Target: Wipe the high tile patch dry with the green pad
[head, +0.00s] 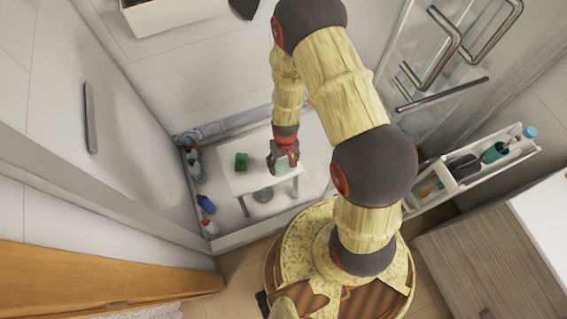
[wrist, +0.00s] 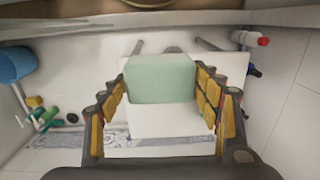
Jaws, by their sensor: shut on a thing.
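My gripper (head: 285,160) is over the right part of a small white table in the head view. In the wrist view my gripper (wrist: 162,90) is shut on a pale green pad (wrist: 160,78), with a finger at each side. The pad also shows in the head view (head: 283,165), partly covered by the gripper. The pad appears held above the white table top (wrist: 150,125). I cannot pick out the high tile patch in either view.
A darker green object (head: 241,160) stands on the white table (head: 250,185). Several bottles, one blue (head: 205,204), line the left side. A white shelf with bottles (head: 480,165) and a glass door with metal handles (head: 445,45) are on the right. A grey bar (head: 90,117) is on the left wall.

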